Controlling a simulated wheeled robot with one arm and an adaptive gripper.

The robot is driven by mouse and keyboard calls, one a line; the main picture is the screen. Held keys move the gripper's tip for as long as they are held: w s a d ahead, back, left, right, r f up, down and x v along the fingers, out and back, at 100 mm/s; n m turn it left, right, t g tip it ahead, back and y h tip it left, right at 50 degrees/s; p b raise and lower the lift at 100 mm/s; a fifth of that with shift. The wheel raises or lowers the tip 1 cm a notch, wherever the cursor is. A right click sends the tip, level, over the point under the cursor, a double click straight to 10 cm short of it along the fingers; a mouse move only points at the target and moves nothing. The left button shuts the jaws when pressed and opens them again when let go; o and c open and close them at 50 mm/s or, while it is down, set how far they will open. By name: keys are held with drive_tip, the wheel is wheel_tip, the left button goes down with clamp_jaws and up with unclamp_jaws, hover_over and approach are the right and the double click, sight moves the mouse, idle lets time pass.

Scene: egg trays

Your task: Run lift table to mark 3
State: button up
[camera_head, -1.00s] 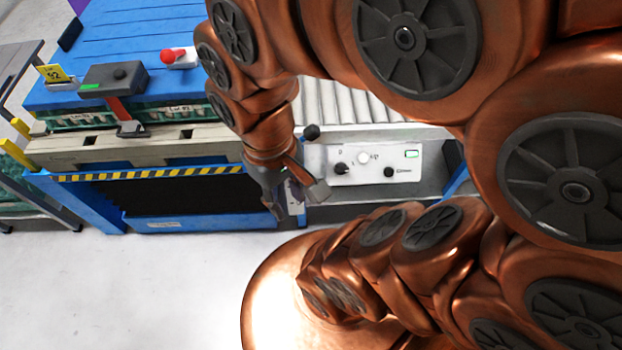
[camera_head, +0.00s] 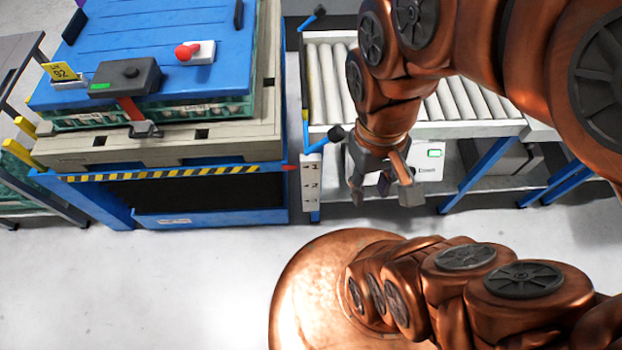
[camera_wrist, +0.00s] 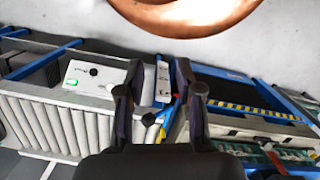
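The lift table (camera_head: 110,205) has a blue frame and a yellow-black striped edge, and carries a loaded pallet. A white mark plate (camera_head: 311,185) stands at its right side. A red pointer (camera_head: 290,168) on the table is about level with the top mark, which reads as 1; the lowest mark is too small to read surely. The white control panel (camera_head: 430,168) is partly hidden behind my gripper (camera_head: 383,194); its knob and green display show in the wrist view (camera_wrist: 88,76). My gripper is open and empty, its fingers apart, with the mark plate showing between them in the wrist view.
The pallet (camera_head: 150,152) bears green egg trays under a blue lid (camera_head: 140,28), with a red button, a dark strap device and a yellow 92 tag. A roller conveyor (camera_head: 450,108) stands right of the table. The pale floor in front is clear.

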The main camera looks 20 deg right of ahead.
idle(0.4)
clamp_jaws()
idle(1.3)
